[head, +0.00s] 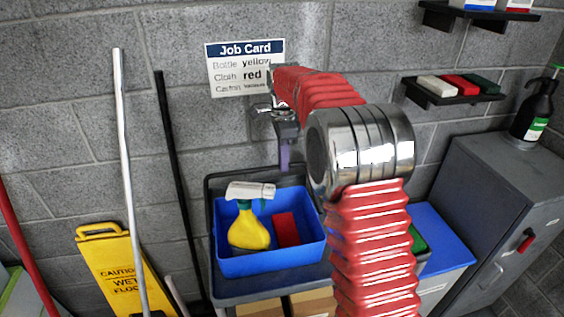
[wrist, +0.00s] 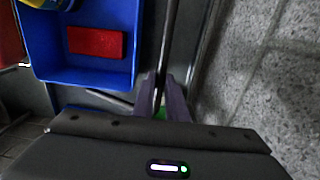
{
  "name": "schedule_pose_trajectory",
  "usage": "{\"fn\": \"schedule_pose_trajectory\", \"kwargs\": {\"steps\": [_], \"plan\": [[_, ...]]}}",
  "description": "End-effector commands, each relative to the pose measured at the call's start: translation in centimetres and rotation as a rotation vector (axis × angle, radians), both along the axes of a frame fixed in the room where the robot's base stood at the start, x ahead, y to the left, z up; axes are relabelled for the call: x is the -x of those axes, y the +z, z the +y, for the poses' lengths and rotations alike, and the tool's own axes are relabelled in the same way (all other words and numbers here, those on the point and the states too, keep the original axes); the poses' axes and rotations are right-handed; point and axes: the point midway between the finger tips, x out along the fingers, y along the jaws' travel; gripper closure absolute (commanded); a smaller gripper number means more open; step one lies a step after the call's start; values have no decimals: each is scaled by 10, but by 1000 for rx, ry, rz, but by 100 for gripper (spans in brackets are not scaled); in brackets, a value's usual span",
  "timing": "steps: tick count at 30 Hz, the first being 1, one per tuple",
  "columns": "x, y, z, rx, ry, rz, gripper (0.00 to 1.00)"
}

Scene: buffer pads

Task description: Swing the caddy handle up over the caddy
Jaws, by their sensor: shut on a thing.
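The blue caddy (head: 270,263) sits on a dark cart below my arm. It holds a yellow spray bottle (head: 249,232) with a white head and a red cloth (head: 286,229). The caddy (wrist: 88,72) and red cloth (wrist: 96,41) also show in the wrist view. My gripper (head: 285,166) points down at the wall side of the caddy. In the wrist view, its purple fingers (wrist: 161,92) are shut on a thin dark bar, which looks like the caddy handle (wrist: 169,45). The bar runs beside the caddy, not over it. My arm hides part of the caddy's right side.
A grey block wall stands close behind, with a job card (head: 245,68) and small shelves (head: 455,96). A yellow wet-floor sign (head: 108,265) and several poles stand left. A grey cabinet (head: 480,210) with a dark pump bottle (head: 534,110) stands right.

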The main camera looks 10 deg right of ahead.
Motion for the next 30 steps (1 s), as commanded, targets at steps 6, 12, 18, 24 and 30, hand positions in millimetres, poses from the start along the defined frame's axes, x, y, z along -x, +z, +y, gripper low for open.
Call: {"fn": "schedule_pose_trajectory", "kwargs": {"steps": [6,12,18,24,30], "plan": [[2,2,0,0,0,3,93],[6,10,1,-1,1,2,93],[10,17,1,-1,1,4,93],[15,24,1,-1,1,4,93],[17,28,1,-1,1,4,93]]}}
